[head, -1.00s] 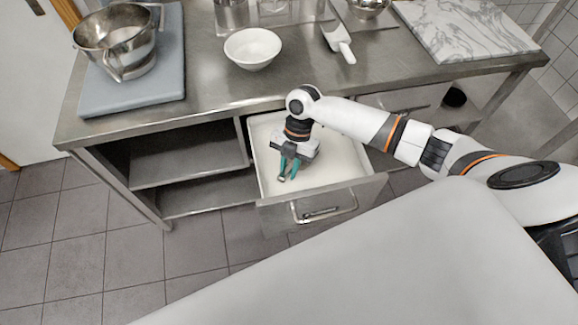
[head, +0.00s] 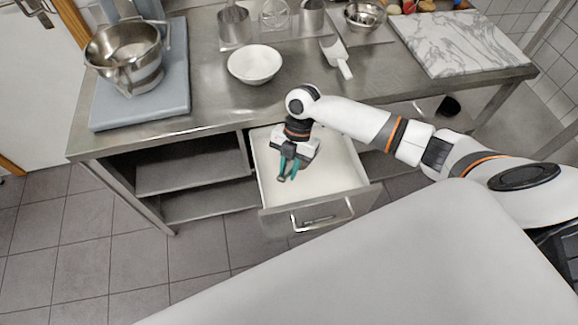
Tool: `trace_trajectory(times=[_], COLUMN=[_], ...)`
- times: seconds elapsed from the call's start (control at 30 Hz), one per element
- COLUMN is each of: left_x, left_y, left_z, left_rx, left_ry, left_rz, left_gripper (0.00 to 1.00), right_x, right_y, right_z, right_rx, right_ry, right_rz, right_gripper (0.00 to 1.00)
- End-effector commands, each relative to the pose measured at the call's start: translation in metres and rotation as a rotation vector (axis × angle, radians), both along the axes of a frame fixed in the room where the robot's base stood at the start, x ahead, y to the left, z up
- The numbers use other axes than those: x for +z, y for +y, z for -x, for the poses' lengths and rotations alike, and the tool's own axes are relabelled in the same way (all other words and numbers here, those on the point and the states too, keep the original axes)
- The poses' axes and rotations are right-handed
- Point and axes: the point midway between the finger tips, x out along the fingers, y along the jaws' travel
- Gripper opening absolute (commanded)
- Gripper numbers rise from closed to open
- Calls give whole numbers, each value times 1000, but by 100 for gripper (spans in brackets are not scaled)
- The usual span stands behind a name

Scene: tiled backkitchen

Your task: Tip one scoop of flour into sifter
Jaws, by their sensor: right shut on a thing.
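My right gripper (head: 288,168) points down into an open drawer (head: 368,190) with a smooth white filling, perhaps flour (head: 328,172). Its teal fingers are close together; what they grip is too small or hidden to make out. A white scoop (head: 336,56) lies on the counter, clear of the gripper. No sifter can be named for certain: a steel pot with handles (head: 125,50) stands on the left, and metal cups (head: 235,27) (head: 312,18) stand at the back. My left gripper is out of view.
The pot stands on a blue-grey slab (head: 150,110). A white bowl (head: 255,64) sits on the steel counter (head: 215,105) behind the drawer. A marble board (head: 465,42) and a small steel bowl (head: 364,16) are further right. Open shelves (head: 195,172) lie left of the drawer.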

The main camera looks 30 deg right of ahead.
Motion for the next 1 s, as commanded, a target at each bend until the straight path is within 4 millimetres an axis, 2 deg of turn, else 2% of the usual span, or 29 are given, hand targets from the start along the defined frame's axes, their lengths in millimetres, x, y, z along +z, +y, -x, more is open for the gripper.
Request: trace_trajectory(times=[0.1, 0.6, 0.9, 1.0], left_x=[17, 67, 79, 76], left_y=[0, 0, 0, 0], left_z=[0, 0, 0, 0], left_rx=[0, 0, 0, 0], left_ry=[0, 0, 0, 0], left_rz=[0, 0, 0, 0], left_gripper=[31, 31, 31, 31], right_x=[17, 63, 90, 98], right_y=[0, 0, 0, 0], right_z=[-1, 0, -1, -1], right_rx=[1, 2, 2, 3], right_ry=[-16, -86, -132, -147], right_rz=[20, 113, 172, 192], right_gripper=[0, 0, 0, 0])
